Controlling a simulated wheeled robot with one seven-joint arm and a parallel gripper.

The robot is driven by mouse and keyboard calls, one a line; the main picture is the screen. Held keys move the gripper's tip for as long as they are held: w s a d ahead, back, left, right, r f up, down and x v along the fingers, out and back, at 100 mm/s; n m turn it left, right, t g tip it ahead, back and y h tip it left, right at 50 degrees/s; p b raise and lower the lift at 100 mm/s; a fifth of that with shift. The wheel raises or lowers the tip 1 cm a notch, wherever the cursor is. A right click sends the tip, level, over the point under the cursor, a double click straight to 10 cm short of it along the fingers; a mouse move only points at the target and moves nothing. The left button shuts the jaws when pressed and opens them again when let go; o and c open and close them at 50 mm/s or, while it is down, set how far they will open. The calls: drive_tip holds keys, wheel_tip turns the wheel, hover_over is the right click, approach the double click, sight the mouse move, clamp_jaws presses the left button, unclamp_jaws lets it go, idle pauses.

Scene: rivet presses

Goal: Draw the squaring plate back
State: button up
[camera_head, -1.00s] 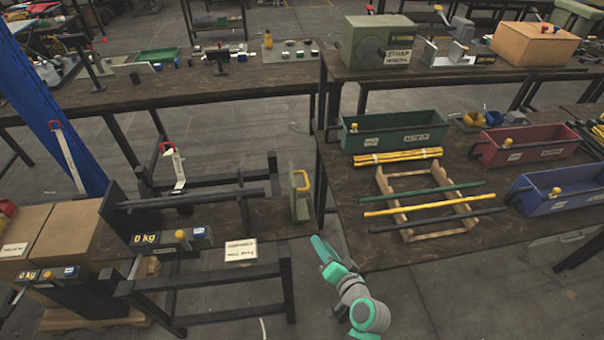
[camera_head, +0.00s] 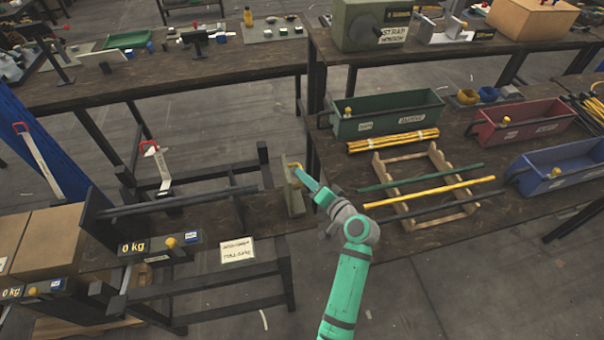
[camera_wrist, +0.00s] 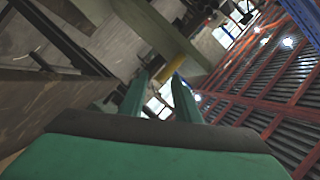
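The squaring plate (camera_head: 292,202) is a grey-green upright plate at the right end of the dark cradle in the head view. Its yellow handle (camera_head: 294,174) faces my gripper. In the wrist view the plate (camera_wrist: 158,34) runs diagonally, and the yellow handle (camera_wrist: 176,72) shows just beyond and between the fingertips. My gripper (camera_head: 298,172) reaches the handle from the right. In the wrist view its two green fingers (camera_wrist: 160,82) stand apart. The fingertips partly hide the handle in the head view, and contact cannot be told.
A dark bar (camera_head: 178,201) lies along the cradle left of the plate, with a 0 kg readout (camera_head: 133,247) in front. A wooden rack (camera_head: 468,208) with green, yellow and black rods is on the right bench, near my arm. A green bin (camera_head: 390,118) stands behind it.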

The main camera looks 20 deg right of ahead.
drive_tip(key=shift+x, duration=1.5)
clamp_jaws()
